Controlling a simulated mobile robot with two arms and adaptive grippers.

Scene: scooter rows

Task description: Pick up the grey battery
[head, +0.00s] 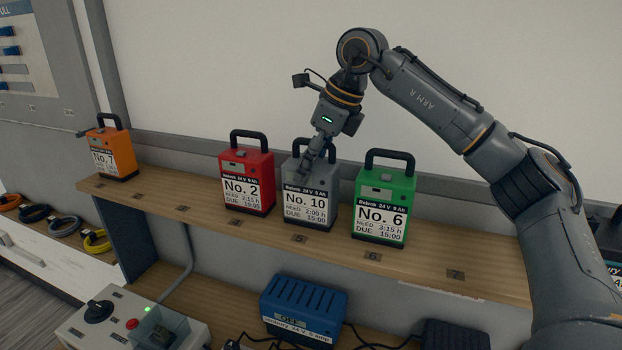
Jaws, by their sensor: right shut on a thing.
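The grey battery (309,203) stands upright on the wooden shelf, between the red and green batteries. Its label reads No. 10, need 2:00 h, due 15:00. My right gripper (312,160) reaches down from above and is shut on the grey battery at its top, by the handle. The fingers hide part of the handle. The battery appears to rest on the shelf at the spot marked 5. My left gripper is not in view.
The red battery No. 2 (246,182) and green battery No. 6 (381,205) stand close on either side. An orange battery No. 7 (111,152) stands at the left end. The shelf (470,277) is bare around spot 7. A blue charger (303,306) sits below.

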